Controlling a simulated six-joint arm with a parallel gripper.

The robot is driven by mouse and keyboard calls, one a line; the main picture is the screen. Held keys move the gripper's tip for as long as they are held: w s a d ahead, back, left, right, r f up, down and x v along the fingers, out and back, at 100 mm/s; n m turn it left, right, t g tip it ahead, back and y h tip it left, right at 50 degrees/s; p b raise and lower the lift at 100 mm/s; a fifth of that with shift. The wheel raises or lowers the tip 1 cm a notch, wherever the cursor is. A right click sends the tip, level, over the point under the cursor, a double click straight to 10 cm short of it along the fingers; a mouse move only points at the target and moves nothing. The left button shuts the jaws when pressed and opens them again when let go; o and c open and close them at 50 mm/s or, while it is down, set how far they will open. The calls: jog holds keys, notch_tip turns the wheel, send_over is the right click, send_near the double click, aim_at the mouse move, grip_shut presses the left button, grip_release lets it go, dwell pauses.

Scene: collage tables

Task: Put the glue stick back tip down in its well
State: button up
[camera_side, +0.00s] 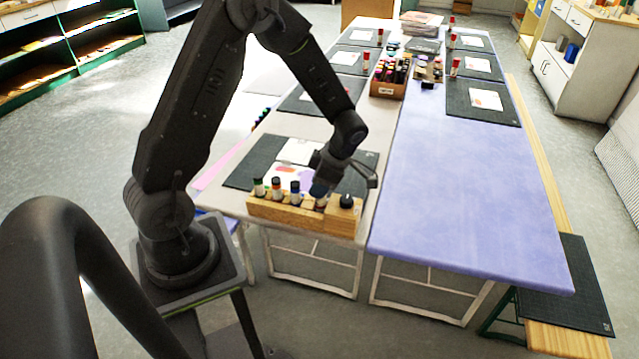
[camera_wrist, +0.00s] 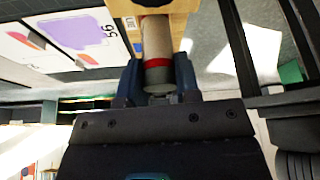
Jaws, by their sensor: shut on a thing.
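The glue stick (camera_wrist: 157,40) has a pale body, a red band and a grey end. My gripper (camera_wrist: 158,82) is shut on it near the grey end, with one blue finger on each side. The stick's far end meets the wooden rack (camera_wrist: 183,8) in the wrist view; how deep it sits in a well is hidden. In the side view my gripper (camera_side: 320,188) is low over the right part of the wooden rack (camera_side: 285,214), and a pale bit of the glue stick (camera_side: 321,202) shows below it.
Several capped sticks, one green-topped (camera_side: 259,187) and one blue-topped (camera_side: 295,192), stand in the rack left of my gripper. A black-topped item (camera_side: 346,201) stands close on the right. A dark mat (camera_side: 240,176) with picture cards lies behind. The purple table (camera_side: 470,190) is mostly clear.

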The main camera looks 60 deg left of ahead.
jog(key=shift+f, duration=0.85)
dwell(0.3)
jog(key=o, duration=1)
jog(key=shift+c, duration=0.2)
jog(key=shift+r, duration=3.75)
